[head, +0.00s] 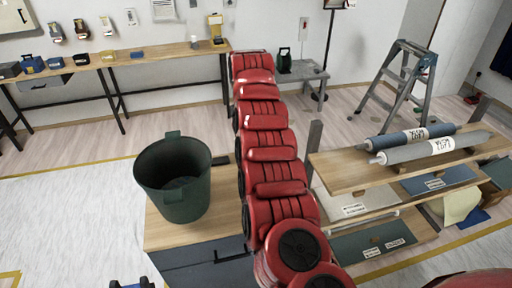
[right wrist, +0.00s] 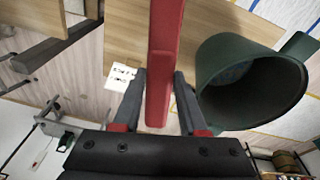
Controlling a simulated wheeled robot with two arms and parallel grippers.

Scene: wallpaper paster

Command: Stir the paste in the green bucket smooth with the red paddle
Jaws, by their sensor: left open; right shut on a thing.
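The green bucket (head: 172,172) stands upright on a wooden-topped bench in the head view. Its inside is dark with a greyish bottom, and I cannot make out the paste's texture. The right wrist view also shows the bucket (right wrist: 222,112), beside the red paddle. My right gripper (right wrist: 159,73) is shut on the red paddle (right wrist: 166,35), a long flat red bar between its fingers. The paddle is outside the bucket's opening in that view; its far end is cut off. I cannot make out the paddle or right gripper in the head view. My left gripper (head: 132,284) is open at the bottom edge, partly cut off.
The bench top (head: 160,228) has bare wood around the bucket. A long red segmented shape, possibly my right arm, hides its right side. A shelf (head: 345,172) with wallpaper rolls stands right. A stepladder (head: 398,85) and a long wall table (head: 150,55) are behind.

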